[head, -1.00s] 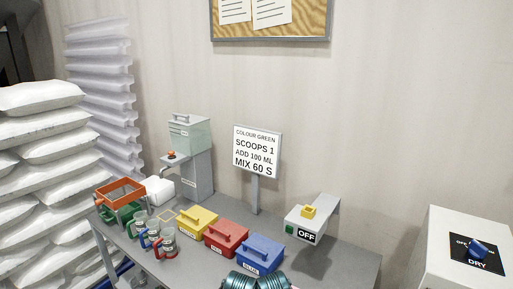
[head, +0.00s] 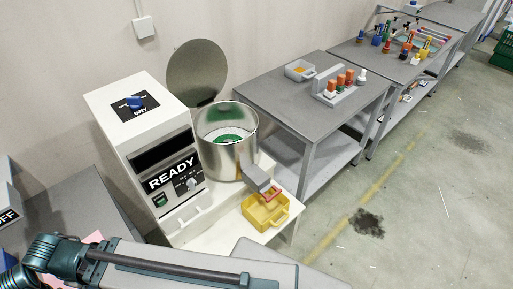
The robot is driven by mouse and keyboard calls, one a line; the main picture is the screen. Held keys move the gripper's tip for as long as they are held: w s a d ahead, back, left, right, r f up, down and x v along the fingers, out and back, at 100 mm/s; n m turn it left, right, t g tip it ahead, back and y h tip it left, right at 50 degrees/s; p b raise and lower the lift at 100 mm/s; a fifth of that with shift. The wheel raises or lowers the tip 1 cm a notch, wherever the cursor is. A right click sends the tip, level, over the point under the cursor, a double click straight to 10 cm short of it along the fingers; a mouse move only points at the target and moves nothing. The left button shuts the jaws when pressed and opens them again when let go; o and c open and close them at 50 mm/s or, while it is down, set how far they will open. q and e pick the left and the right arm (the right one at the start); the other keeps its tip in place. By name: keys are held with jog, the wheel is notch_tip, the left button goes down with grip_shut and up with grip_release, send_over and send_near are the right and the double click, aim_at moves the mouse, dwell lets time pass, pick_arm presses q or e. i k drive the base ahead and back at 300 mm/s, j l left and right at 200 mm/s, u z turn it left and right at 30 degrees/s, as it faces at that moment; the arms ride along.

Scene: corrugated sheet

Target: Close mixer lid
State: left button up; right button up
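The mixer is a white machine (head: 155,150) with a READY display and an open steel drum (head: 228,150) on its right. The round grey metal lid (head: 196,75) stands upright behind the drum, tilted open and clear of its rim. White and green material shows inside the drum. One of my arms crosses the bottom left of the head view, in front of the machine. Neither of my grippers shows.
A yellow bin (head: 266,212) sits below the grey spout (head: 258,180) with its red handle. A grey table (head: 290,85) with a tray and small bottles stands to the right. More benches lie beyond. The floor at right is mostly open, with dark stains.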

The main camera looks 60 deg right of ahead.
aim_at(197, 71)
jog(key=z, duration=1.95)
jog(key=k+j+u, duration=0.15)
jog(key=k, duration=1.1)
jog(key=u, duration=1.7)
jog(key=l+u, duration=0.5)
jog(key=k+l, duration=0.15)
jog(key=l, duration=0.5)
jog(key=k+l, duration=0.1)
jog(key=l, duration=0.55)
jog(key=k+l, duration=0.15)
jog(key=l, duration=0.45)
jog(key=k+l, duration=0.1)
jog(key=l, duration=0.55)
jog(key=k+l, duration=0.15)
jog(key=l, duration=0.5)
jog(key=k+l, duration=0.1)
jog(key=l, duration=0.55)
jog(key=k+l, duration=0.15)
jog(key=l, duration=0.5)
jog(key=k+l, duration=0.15)
jog(key=l, duration=0.45)
